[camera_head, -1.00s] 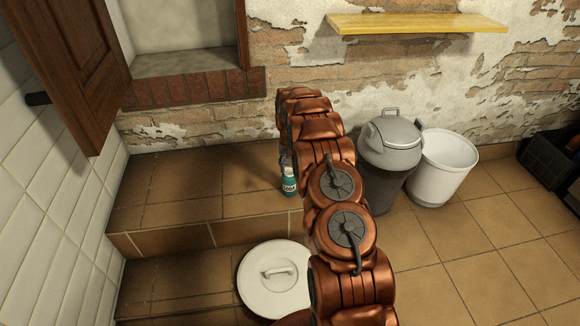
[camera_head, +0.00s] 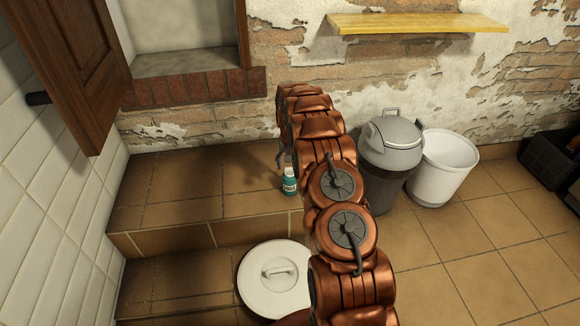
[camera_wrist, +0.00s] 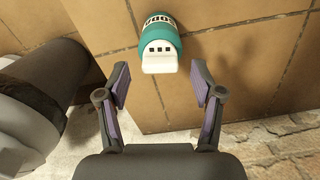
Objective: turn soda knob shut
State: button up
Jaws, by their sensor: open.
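The soda bottle is a small teal container (camera_head: 289,182) with a white top, standing on the tiled ledge beside my arm in the head view. In the wrist view the soda container (camera_wrist: 163,27) shows its teal body, part of its dark lettering and its white knob (camera_wrist: 159,58) with small dark marks. My gripper (camera_wrist: 160,87) is open, its two fingers spread left and right of the white knob and a little short of it. Nothing is between the fingertips. In the head view my gripper is mostly hidden behind my arm; only a dark part shows beside the container.
A grey lidded bin (camera_head: 391,145) and a white bucket (camera_head: 443,168) stand on the floor to the right. A white round lid (camera_head: 274,290) lies on the lower step. A yellow shelf (camera_head: 416,23) is on the wall. The ledge left of the container is clear.

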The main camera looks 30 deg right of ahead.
aim_at(290, 168)
notch_tip(290, 168, up, 11)
dwell(0.3)
dwell(0.5)
jog(key=s+a+r+n+g, duration=0.1)
jog(key=s+a+r+n, duration=0.1)
jog(key=s+a+r, duration=0.6)
jog(key=s+a+r+n, duration=0.1)
jog(key=s+a+r, duration=0.5)
jog(key=s+a, duration=0.4)
jog(key=s+a+r+n+g, duration=0.15)
jog(key=s+a, duration=0.35)
jog(key=s, duration=0.9)
jog(key=s+a+n, duration=0.2)
jog(key=s+a, duration=0.3)
jog(key=s, duration=1)
jog(key=s+p+v, duration=0.2)
jog(key=p+v, duration=1)
jog(key=s+r+p+v, duration=0.1)
jog(key=s+p+v, duration=0.2)
jog(key=p+v, duration=0.9)
jog(key=shift+s+r+t, duration=0.35)
jog(key=shift+s+r, duration=0.15)
jog(key=shift+r, duration=0.05)
